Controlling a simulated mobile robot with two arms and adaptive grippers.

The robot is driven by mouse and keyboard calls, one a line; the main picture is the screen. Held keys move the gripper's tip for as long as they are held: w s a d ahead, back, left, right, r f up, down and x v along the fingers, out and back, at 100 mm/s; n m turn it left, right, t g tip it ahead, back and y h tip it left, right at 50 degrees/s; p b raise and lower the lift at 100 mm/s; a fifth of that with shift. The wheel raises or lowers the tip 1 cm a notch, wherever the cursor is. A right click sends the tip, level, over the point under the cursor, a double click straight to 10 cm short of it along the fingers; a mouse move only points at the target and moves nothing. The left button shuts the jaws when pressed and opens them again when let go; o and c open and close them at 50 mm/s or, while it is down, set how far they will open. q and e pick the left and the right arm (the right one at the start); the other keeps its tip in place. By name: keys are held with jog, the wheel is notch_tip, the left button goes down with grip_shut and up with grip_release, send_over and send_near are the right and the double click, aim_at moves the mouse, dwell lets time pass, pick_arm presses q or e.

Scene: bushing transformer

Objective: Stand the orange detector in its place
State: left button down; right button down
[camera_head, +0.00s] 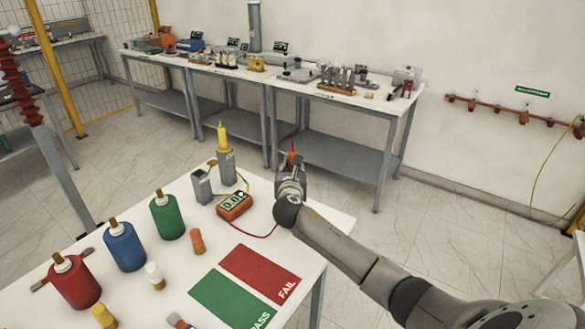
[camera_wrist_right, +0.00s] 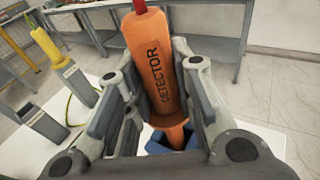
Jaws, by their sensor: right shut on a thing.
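The orange detector (camera_head: 291,158) is upright in my right gripper (camera_head: 290,180), above the far right edge of the white table (camera_head: 335,222). In the right wrist view the detector (camera_wrist_right: 155,65) shows its "DETECTOR" lettering and a red tip, and the jaws (camera_wrist_right: 160,110) close around it from both sides. A grey square holder (camera_head: 201,186) stands on the table to the left of the gripper and looks empty. A second grey holder (camera_head: 227,168) beside it has a yellow rod (camera_head: 222,137) standing in it. My left gripper is not in view.
An orange meter (camera_head: 235,205) with a red cable lies between the holders and the gripper. Green (camera_head: 167,215), blue (camera_head: 124,246) and red (camera_head: 74,280) bottles stand at the left. Red FAIL (camera_head: 260,272) and green PASS (camera_head: 228,303) mats lie in front.

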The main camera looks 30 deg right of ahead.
jog(key=shift+f, duration=0.45)
dwell(0.3)
jog(key=c, duration=1.2)
grip_release()
jog(key=shift+o, duration=0.2)
